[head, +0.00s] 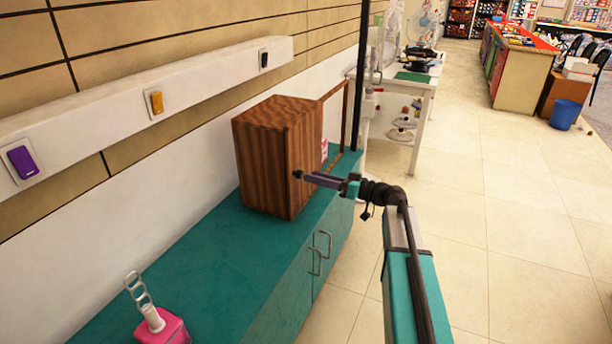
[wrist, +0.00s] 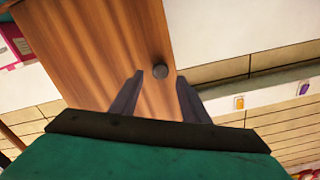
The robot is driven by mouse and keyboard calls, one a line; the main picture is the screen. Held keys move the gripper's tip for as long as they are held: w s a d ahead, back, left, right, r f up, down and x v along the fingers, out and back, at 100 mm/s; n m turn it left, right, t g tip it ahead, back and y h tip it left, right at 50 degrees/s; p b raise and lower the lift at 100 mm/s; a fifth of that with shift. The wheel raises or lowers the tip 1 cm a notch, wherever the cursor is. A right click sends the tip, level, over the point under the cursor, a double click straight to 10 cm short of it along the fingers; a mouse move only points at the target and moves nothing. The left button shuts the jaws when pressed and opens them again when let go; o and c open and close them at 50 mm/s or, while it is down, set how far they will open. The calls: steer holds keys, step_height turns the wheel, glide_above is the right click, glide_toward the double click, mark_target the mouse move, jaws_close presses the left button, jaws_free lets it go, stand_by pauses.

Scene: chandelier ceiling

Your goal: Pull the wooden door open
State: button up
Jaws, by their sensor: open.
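The wooden door (wrist: 85,45) is a brown striped panel on the wooden cabinet (head: 262,158), which stands on the green counter. A small dark round knob (head: 298,174) sits near the door's edge; it also shows in the wrist view (wrist: 160,70). My gripper (head: 307,178) is level with the knob in the head view. In the wrist view its two dark fingers (wrist: 160,79) are spread, with the knob between and slightly beyond their tips. The fingers are not closed on it. I cannot tell whether the door is ajar.
The green counter (head: 215,270) runs along the wall, with a pink container (head: 165,330) at its near end. A thin wooden frame (head: 342,115) stands beside the cabinet, near a dark vertical pole (head: 360,80).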

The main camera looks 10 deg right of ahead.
mark_target(303, 174)
steer(key=shift+x, duration=2.15)
steer(key=shift+c, duration=0.3)
jaws_close()
